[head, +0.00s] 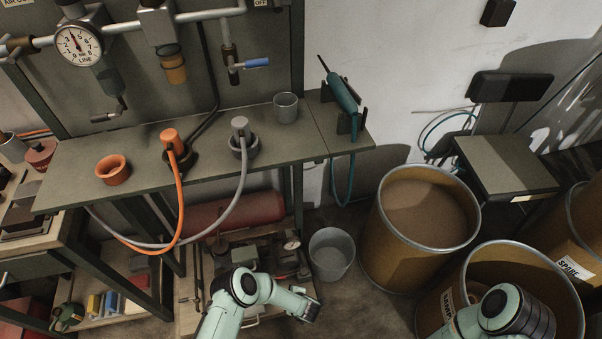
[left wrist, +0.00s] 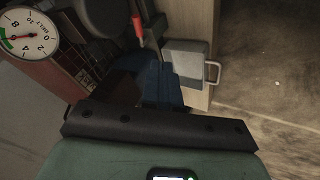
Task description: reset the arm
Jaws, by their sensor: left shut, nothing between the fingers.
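My left arm (head: 240,292) reaches in at the bottom centre of the head view, bent at the elbow, with its forearm pointing down to the right in front of the lower shelf. The dark edge of my left gripper (left wrist: 158,130) crosses the lower part of the left wrist view; it is shut and nothing is held. My right arm (head: 505,310) shows at the bottom right in front of a drum, and its gripper is out of the picture.
A bench (head: 75,185) carries an orange ring (head: 113,170), two hose fittings and a grey cup (head: 286,107). A grey bucket (head: 331,254) and a large drum (head: 420,270) stand close beyond my left arm. A dial gauge (left wrist: 27,35) shows in the left wrist view.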

